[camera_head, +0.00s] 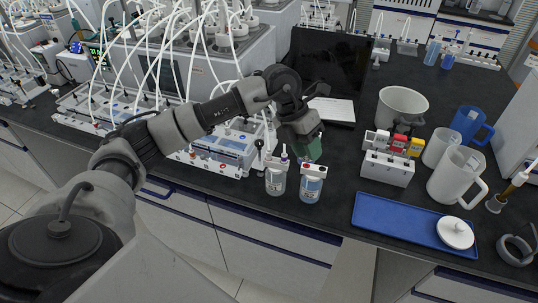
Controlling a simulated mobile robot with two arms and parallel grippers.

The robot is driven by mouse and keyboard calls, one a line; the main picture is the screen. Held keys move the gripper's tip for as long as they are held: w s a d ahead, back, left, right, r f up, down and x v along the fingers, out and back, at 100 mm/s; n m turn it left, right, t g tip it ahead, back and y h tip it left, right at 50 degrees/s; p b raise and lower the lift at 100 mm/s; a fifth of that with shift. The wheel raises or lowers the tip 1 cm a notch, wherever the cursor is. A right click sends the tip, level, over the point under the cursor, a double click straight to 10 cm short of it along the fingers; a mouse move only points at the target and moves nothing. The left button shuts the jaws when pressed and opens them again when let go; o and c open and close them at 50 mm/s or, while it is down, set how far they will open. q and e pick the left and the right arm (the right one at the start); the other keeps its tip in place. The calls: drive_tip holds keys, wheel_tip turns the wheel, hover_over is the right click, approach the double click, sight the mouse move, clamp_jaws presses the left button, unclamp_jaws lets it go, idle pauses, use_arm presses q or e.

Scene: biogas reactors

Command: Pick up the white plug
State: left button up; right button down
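A round white piece with a small knob, which looks like the white plug (456,232), lies at the right end of the blue tray (395,222). My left arm comes in from the left, and its gripper (300,150) is above and behind two small bottles near the middle of the bench. The gripper is well to the left of the white plug and apart from it. Its fingers are small and partly hidden, so I cannot tell whether they are open or shut. Something green (311,150) shows by the fingers. My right gripper is not in view.
A clear bottle (275,181) and a blue-filled bottle (311,187) stand near the bench's front edge. A white rack (387,169) with coloured boxes, a white jug (456,177) and a white bowl (402,106) stand behind the tray. Most of the tray is bare.

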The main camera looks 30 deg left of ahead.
use_arm(q)
drive_tip(key=a+r+y, duration=0.1)
drive_tip(key=a, duration=0.2)
drive_tip(key=a+r+n+y, duration=0.1)
drive_tip(key=a+y, duration=0.1)
drive_tip(key=a, duration=0.2)
drive_tip(key=a+r+y, duration=0.1)
drive_tip(key=a+y, duration=0.1)
drive_tip(key=a, duration=0.1)
drive_tip(key=shift+a+n+g, duration=0.3)
drive_tip(key=shift+a+n, duration=0.05)
drive_tip(key=shift+n, duration=0.05)
drive_tip(key=p, duration=0.1)
hover_over(269, 151)
drive_tip(key=f, duration=0.4)
drive_tip(key=shift+s+f, duration=0.2)
drive_tip(key=shift+f, duration=0.1)
wheel_tip(269, 151, down, 5)
drive_tip(key=shift+w+r+p, duration=0.1)
drive_tip(key=shift+w+p, duration=0.05)
drive_tip(key=shift+p, duration=1.1)
drive_tip(key=shift+f, duration=0.45)
clamp_jaws()
drive_tip(key=shift+r, duration=0.1)
